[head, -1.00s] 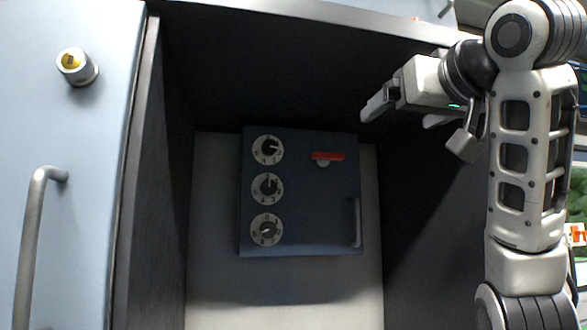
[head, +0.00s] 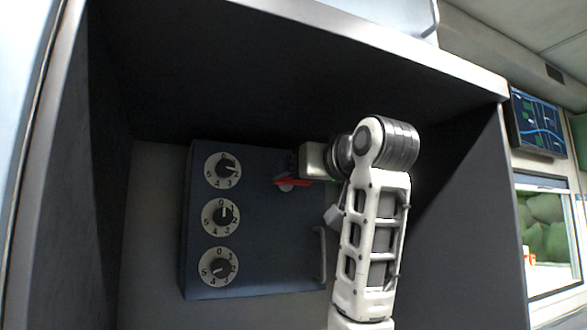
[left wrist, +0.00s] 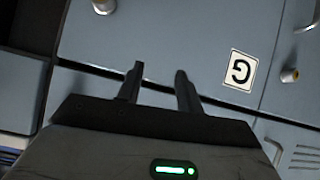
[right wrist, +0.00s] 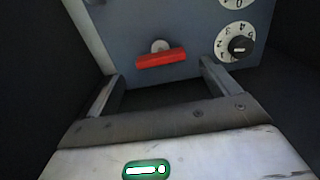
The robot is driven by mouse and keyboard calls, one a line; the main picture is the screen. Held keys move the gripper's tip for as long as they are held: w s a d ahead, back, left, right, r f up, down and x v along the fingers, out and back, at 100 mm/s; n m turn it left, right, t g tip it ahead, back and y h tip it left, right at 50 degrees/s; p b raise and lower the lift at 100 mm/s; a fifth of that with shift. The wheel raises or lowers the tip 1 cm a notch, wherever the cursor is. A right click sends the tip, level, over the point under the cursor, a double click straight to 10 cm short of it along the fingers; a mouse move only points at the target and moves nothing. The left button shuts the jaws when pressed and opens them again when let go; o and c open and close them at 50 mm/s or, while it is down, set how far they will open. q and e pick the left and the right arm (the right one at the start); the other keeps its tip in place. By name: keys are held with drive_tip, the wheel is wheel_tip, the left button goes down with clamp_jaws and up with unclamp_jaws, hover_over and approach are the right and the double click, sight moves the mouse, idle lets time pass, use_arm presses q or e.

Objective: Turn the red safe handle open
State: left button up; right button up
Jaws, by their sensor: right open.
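The blue safe (head: 265,245) stands inside a dark open compartment. Its red handle (head: 296,182) lies roughly level near the top right of the safe's front, partly hidden by my right gripper (head: 288,168). In the right wrist view the red handle (right wrist: 162,59) shows whole on its round grey hub, ahead of the gap between my right fingers (right wrist: 158,78). The right gripper is open and empty, and I see no contact with the handle. My left gripper (left wrist: 156,75) is open and empty in the left wrist view, before blue-grey cabinet fronts, away from the safe.
Three numbered dials, including the top one (head: 223,170), line the safe's left side. A grey bar handle (head: 320,255) sits at its lower right. The dark compartment walls (head: 455,215) close in around my right arm. A monitor (head: 536,120) and window are outside at right.

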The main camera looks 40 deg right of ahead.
sight(290, 182)
drive_tip(key=p+x, duration=0.1)
drive_tip(key=x, duration=0.5)
drive_tip(key=shift+w+a, duration=0.1)
drive_tip(key=c, duration=1)
